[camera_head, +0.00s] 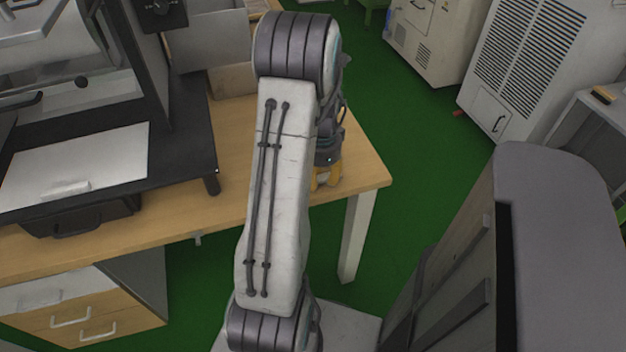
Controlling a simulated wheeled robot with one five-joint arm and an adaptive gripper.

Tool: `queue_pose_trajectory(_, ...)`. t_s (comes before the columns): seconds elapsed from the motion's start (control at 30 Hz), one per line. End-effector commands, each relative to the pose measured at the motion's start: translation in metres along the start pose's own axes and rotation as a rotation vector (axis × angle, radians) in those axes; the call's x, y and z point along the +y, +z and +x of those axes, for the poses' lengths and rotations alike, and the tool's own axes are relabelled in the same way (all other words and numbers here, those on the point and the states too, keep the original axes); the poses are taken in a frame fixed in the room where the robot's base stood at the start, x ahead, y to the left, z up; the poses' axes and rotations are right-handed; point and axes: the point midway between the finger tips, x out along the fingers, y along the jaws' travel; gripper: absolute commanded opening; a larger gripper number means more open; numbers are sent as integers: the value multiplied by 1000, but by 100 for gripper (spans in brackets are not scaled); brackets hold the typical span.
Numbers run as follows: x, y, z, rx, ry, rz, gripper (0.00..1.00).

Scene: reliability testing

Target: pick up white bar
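A small white bar-like piece (67,188) lies near the front edge of a white sheet or plate (88,166) on the black stand at the left. It is small and pale against the white, so its exact shape is hard to tell. My gripper (326,178) points down over the right end of the wooden table, well to the right of the bar. My own arm partly hides it. Yellow parts show at its lower end, but I cannot tell how far apart the fingers are or whether they touch the table.
The black stand (190,158) rests on the wooden table (225,200) and carries a machine at the back left. A grey box (212,40) stands behind. White cabinets (530,60) stand at upper right. Green floor (415,150) is open right of the table.

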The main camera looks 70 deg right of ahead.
Motion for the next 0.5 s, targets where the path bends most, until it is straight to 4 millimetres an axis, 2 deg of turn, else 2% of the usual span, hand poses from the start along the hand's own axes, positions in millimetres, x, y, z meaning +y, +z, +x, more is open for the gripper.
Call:
queue_pose_trajectory(0.03,0,0,0,0,0,0,18)
queue_pose_trajectory(0.23,0,0,0,0,0,0,1)
queue_pose_trajectory(0.5,0,0,0,-1,1,0,1)
